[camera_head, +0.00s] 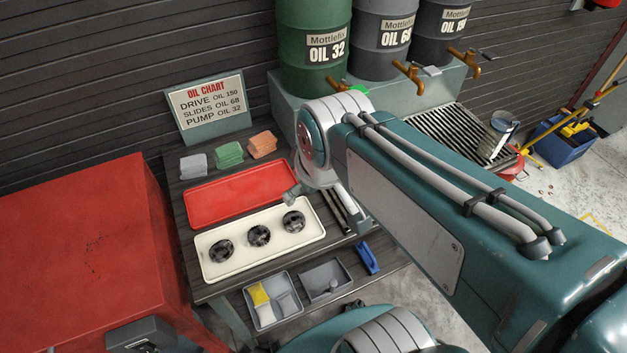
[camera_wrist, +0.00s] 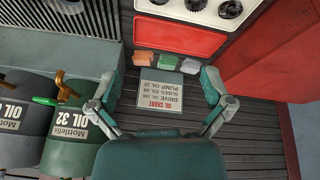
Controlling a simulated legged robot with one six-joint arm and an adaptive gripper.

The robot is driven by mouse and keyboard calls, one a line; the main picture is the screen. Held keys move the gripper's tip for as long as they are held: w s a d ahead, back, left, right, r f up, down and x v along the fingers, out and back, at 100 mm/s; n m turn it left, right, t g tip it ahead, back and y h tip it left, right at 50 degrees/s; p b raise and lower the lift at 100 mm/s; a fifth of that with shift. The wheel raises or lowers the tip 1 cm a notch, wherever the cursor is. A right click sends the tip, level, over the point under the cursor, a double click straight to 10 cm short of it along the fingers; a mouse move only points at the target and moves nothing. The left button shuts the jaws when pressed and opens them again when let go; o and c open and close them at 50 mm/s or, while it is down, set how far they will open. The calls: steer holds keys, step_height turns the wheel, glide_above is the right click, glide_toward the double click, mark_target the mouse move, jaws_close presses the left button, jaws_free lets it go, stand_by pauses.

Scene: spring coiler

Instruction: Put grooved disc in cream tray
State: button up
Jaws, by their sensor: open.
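The cream tray (camera_head: 312,236) lies on the dark slatted bench. Three dark round discs with cut-out faces sit in it in a row: left (camera_head: 221,251), middle (camera_head: 259,236) and right (camera_head: 293,221). I cannot tell which is the grooved disc. In the wrist view the cream tray (camera_wrist: 176,10) is cut by the top edge, with the discs (camera_wrist: 230,9) partly showing. My gripper (camera_wrist: 162,75) is open and empty, its fingers spread wide, with the oil chart and bench beyond them. In the head view my arm partly hides it at the trays' right end.
An empty-looking red tray (camera_head: 240,194) lies behind the cream one. Folded cloths (camera_head: 229,153) and an oil chart sign (camera_head: 207,108) stand further back. Grey bins (camera_head: 327,281) and a blue object (camera_head: 367,258) are in front. A red cabinet (camera_head: 85,240) is left; oil drums (camera_head: 313,45) stand behind.

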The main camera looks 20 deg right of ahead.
steer(key=shift+s+r+m+t, duration=0.2)
steer(key=shift+s+r+m, duration=0.1)
steer(key=shift+s+m, duration=0.25)
steer(key=shift+s+r+m+t, duration=0.2)
steer(key=shift+s+r+m, duration=0.1)
steer(key=shift+s+m, duration=0.25)
steer(key=shift+s+r+m+t, duration=0.2)
steer(key=shift+s+r+m, duration=0.15)
steer(key=shift+s, duration=0.35)
